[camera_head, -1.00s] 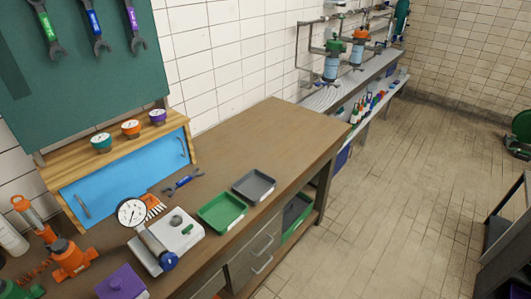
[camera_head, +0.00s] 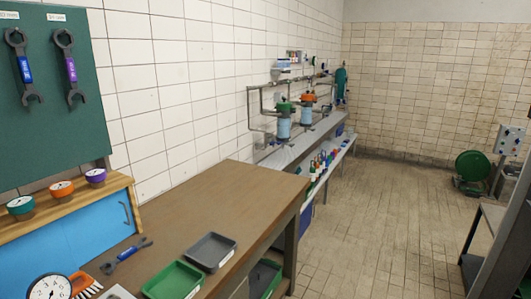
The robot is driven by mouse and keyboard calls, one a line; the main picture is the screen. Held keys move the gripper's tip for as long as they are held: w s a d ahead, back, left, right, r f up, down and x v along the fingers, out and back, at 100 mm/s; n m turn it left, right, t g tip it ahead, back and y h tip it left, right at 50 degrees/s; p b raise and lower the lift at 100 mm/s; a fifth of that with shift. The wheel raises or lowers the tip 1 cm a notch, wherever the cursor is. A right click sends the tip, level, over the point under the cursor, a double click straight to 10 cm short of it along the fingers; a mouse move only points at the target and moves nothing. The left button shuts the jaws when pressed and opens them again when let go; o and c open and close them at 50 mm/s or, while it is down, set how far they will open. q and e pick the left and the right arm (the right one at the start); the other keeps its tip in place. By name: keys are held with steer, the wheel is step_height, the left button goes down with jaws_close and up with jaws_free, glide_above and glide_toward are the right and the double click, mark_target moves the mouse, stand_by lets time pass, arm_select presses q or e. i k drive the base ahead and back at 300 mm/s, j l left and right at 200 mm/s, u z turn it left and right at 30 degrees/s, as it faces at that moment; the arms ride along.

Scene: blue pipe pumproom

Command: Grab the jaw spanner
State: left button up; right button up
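A jaw spanner with a blue grip (camera_head: 126,254) lies on the brown workbench (camera_head: 215,199), in front of the blue cabinet. Two more spanners hang on the green wall board: one with a blue grip (camera_head: 24,69) and one with a purple grip (camera_head: 71,69). Neither of my grippers shows in the head view, so their state is hidden.
A grey tray (camera_head: 211,239) and a green tray (camera_head: 173,280) sit on the bench near its front edge. A blue cabinet (camera_head: 70,244) with gauges on top stands at left. A dial gauge (camera_head: 50,288) is at lower left. The floor (camera_head: 365,220) right of the bench is open.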

mark_target(134, 249)
steer(key=u, duration=1.1)
steer(key=l+u, duration=0.35)
steer(key=l, duration=1.8)
steer(key=i, duration=0.05)
